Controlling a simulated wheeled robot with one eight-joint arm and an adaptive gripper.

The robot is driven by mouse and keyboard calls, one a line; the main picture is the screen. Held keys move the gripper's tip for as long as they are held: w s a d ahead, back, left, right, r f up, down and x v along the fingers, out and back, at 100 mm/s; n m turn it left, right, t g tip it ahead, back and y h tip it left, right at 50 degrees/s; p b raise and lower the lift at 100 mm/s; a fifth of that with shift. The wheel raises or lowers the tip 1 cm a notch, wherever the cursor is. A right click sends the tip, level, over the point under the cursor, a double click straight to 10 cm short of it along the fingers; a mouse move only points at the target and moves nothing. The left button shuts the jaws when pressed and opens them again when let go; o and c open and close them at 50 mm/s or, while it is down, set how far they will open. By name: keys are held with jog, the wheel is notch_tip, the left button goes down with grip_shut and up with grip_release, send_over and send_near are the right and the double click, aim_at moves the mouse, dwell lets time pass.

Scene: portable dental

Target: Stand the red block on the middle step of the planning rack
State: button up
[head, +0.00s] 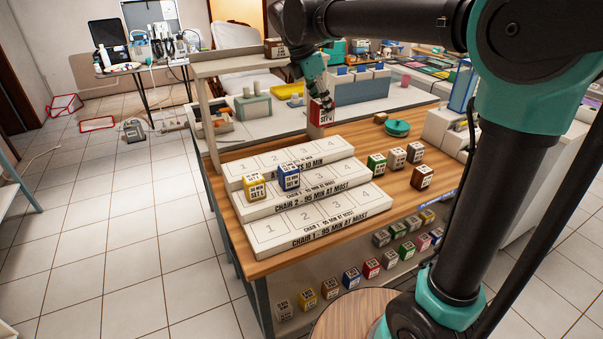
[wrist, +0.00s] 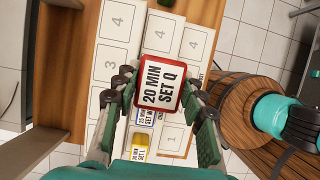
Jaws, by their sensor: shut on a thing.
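My gripper (head: 317,92) is shut on the red block (head: 322,113), labelled "20 MIN SET Q" in the wrist view (wrist: 160,83). It holds the block above the back right of the planning rack (head: 322,214). The rack is white with three numbered steps. A yellow block (head: 254,187) and a blue block (head: 289,177) stand on the middle step, around places 1 and 2; places 3 and 4 there look bare. In the wrist view the held block hides part of the rack and the blue block.
Green (head: 376,164), grey-brown (head: 397,158) and dark brown (head: 422,177) blocks stand on the wooden table right of the rack. Several coloured blocks stand on a lower shelf.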

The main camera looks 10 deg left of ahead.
notch_tip(320, 180, down, 18)
jog(key=shift+f, duration=0.15)
dwell(0.3)
jog(key=shift+f, duration=0.1)
jog(key=o, duration=1.2)
